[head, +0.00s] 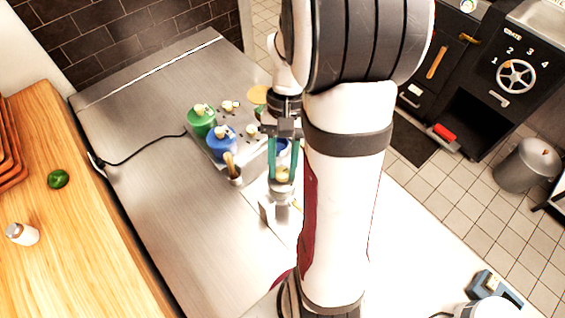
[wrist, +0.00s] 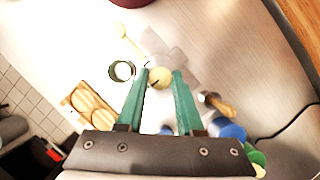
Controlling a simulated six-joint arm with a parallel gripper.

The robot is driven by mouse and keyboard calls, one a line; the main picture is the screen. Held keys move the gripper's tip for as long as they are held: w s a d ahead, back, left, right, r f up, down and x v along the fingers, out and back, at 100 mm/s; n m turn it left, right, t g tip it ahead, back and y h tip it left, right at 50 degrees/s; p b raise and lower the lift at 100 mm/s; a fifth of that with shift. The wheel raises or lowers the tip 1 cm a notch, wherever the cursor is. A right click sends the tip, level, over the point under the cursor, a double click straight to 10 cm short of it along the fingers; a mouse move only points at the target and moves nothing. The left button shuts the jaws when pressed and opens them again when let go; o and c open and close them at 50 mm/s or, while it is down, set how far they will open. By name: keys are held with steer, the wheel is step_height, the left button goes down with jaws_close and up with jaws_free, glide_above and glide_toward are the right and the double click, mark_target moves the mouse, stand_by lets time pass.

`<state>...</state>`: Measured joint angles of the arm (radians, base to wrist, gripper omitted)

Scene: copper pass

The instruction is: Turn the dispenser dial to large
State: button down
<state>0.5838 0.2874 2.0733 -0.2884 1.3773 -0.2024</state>
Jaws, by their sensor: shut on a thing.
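My gripper (head: 282,178) is over the steel counter, its two green fingers pointing down. In the wrist view the fingertips (wrist: 161,76) are closed in on a small round cream knob (wrist: 160,78), which seems to be the dispenser dial. It also shows low between the fingers in the head view (head: 282,174). A grey, angular piece (wrist: 174,48) lies just beyond it, perhaps part of the dispenser; in the head view it shows below the fingertips (head: 268,212). I cannot read any size marks or the dial's setting.
A black cable crosses the counter. The counter's left part is clear.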

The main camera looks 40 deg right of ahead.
steer(key=m+t, duration=0.1)
steer(key=m, duration=0.2)
steer(key=shift+s+d+m+y, duration=0.1)
steer(key=shift+m+y, duration=0.2)
steer(key=m+t, duration=0.2)
steer(key=m, duration=0.2)
steer(key=shift+s+m, duration=0.1)
steer(key=shift+m, duration=0.2)
steer(key=m, duration=0.2)
steer(key=m+t, duration=0.1)
steer(key=m, duration=0.1)
steer(key=shift+s+m+t, duration=0.15)
steer(key=shift+m+t, duration=0.75)
steer(key=shift+m, duration=1.2)
steer(key=shift+h, duration=0.4)
steer(key=c, duration=0.5)
jaws_free()
steer(key=shift+c, duration=0.2)
